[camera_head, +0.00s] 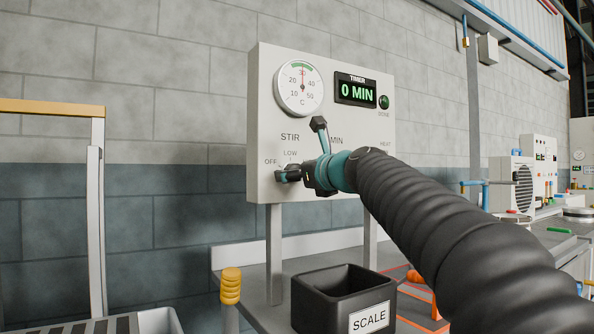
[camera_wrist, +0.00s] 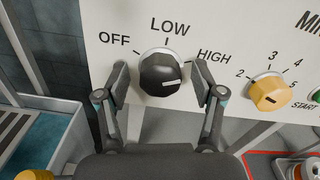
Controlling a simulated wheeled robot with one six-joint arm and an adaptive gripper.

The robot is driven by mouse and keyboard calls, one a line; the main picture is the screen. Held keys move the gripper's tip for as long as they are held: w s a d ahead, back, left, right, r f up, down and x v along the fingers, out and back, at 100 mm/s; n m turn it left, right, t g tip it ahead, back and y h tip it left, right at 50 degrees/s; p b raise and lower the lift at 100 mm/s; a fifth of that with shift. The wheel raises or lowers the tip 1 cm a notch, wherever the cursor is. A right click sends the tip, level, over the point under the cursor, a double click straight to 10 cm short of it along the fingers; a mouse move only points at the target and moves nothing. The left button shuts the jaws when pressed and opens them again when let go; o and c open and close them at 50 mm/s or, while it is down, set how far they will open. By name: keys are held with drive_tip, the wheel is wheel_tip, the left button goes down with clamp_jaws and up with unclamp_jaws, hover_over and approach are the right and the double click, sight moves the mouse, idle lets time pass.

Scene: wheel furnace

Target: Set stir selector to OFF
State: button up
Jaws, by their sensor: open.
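The stir selector (camera_wrist: 160,72) is a round black knob on the pale panel (camera_wrist: 225,25), with OFF at its upper left, LOW above and HIGH at its upper right. Its short white mark points right, nearest the HIGH side. My gripper (camera_wrist: 160,68) is open, with one finger on each side of the knob and gaps visible between fingers and knob. In the head view my gripper (camera_head: 300,152) is at the lower part of the panel (camera_head: 262,100), by the STIR labels, and hides part of that area.
A yellow timer knob (camera_wrist: 269,93) sits right of the selector. The panel also carries a dial gauge (camera_head: 300,85) and a timer display (camera_head: 356,90) reading 0 MIN. A black SCALE bin (camera_head: 318,310) stands below. A yellow-topped post (camera_head: 231,286) is at its left.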

drive_tip(key=shift+c, duration=0.3)
drive_tip(key=c, duration=1.1)
drive_tip(key=shift+o, duration=0.2)
